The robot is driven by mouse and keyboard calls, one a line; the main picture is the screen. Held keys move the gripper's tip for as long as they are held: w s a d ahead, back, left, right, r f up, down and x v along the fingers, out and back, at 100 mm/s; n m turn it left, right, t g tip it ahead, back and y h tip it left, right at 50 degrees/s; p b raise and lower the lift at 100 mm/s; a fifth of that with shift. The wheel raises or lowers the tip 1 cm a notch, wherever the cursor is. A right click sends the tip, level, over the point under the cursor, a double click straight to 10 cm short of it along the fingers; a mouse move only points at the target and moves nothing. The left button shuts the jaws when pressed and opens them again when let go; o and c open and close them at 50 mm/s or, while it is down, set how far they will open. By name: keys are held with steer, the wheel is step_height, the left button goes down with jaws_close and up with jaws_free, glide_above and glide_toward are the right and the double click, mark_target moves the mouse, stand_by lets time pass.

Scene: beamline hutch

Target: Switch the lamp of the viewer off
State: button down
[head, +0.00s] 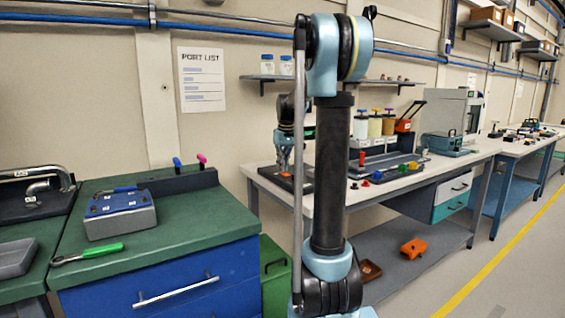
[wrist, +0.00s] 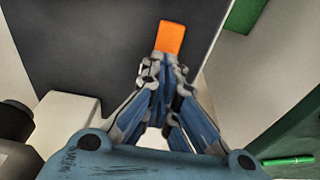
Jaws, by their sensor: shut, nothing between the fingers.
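A dark flat panel (wrist: 90,50) lies under my gripper in the wrist view. An orange block-like part (wrist: 172,37), which may be a switch, sits on it. My gripper (wrist: 161,62) is shut and empty, its fingertips at the near end of the orange part; I cannot tell whether they touch it. In the head view my gripper (head: 284,168) points down over the dark panel (head: 303,186) at the left end of the white bench. I cannot tell for certain that this panel is the viewer, nor whether a lamp is lit.
The white bench (head: 335,205) holds a grey rack (head: 390,164) and coloured knobs to the right. A green bench (head: 190,228) with a blue box (head: 120,222) and a green-handled tool (head: 103,250) stands left. An orange item (head: 413,247) lies on the lower shelf.

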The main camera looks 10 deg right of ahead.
stand_by(0.4)
steer(key=shift+w+a+f+g, duration=0.15)
steer(key=shift+w+f+g, duration=0.1)
steer(key=shift+f+g, duration=0.3)
steer(key=shift+s, duration=0.15)
steer(key=shift+s, duration=0.1)
steer(key=shift+s+f, duration=0.15)
stand_by(0.3)
steer(key=shift+d, duration=0.2)
